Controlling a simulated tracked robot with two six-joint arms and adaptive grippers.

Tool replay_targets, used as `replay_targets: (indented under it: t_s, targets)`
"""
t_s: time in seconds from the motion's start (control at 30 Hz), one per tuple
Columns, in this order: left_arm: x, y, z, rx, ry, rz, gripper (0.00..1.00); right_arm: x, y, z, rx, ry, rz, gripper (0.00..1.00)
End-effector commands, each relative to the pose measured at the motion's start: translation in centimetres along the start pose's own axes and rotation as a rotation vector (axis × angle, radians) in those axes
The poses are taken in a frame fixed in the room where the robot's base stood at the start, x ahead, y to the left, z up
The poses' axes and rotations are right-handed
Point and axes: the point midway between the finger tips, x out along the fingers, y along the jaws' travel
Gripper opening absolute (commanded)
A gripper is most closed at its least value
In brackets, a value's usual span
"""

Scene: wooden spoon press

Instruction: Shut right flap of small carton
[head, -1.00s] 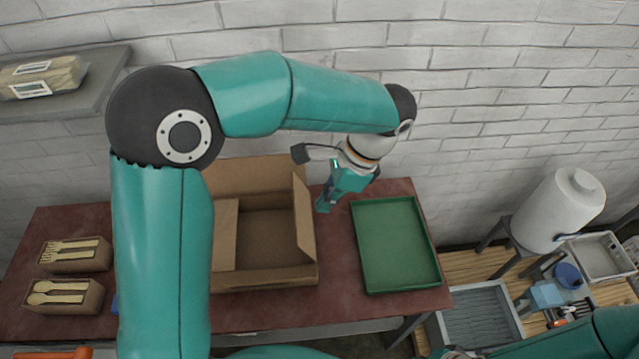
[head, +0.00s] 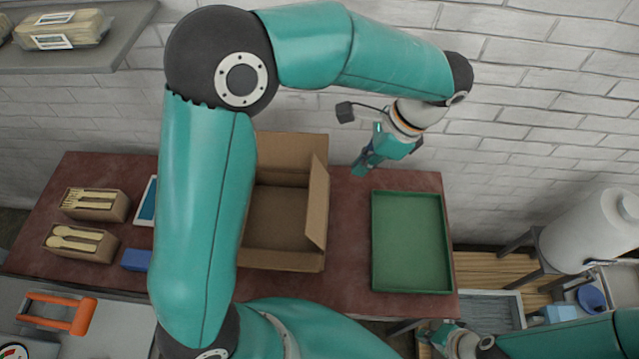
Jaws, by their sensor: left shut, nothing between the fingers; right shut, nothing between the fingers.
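The small brown carton (head: 283,260) stands open on the dark red table. Its right flap (head: 317,203) stands up, leaning slightly. Its back flap (head: 290,149) is also raised. My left arm hides the carton's left side. My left gripper (head: 361,168) is shut and empty, in the air behind and to the right of the right flap, apart from it. My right gripper (head: 430,334) is low in the picture, beyond the table's front edge, shut and empty.
A green tray (head: 411,285) lies right of the carton. Two small boxes of wooden forks (head: 95,206) and spoons (head: 80,245) stand at the left with a blue block (head: 136,260). A brick wall rises behind. A white cylindrical tank (head: 590,235) stands at the right.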

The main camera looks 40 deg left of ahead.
Motion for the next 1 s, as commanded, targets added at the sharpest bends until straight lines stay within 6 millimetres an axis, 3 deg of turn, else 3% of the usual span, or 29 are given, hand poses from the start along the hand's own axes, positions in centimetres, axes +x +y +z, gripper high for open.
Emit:
replay_targets:
  t_s: [0.27, 0.83, 1.0]
  targets:
    - [1.9, 0.0, -0.3, 0.004, -0.002, 0.000, 0.00, 1.6, 0.6, 0.0, 0.000, 0.000, 0.000, 0.00]
    - [10.7, 0.0, -0.4, 0.002, 0.000, 0.000, 0.00, 9.5, 3.4, -0.1, 0.000, 0.000, 0.000, 0.00]
    - [12.1, 0.0, 1.5, 0.001, 0.001, -0.001, 0.00, 10.9, 3.9, -0.1, 0.000, 0.000, 0.000, 0.00]
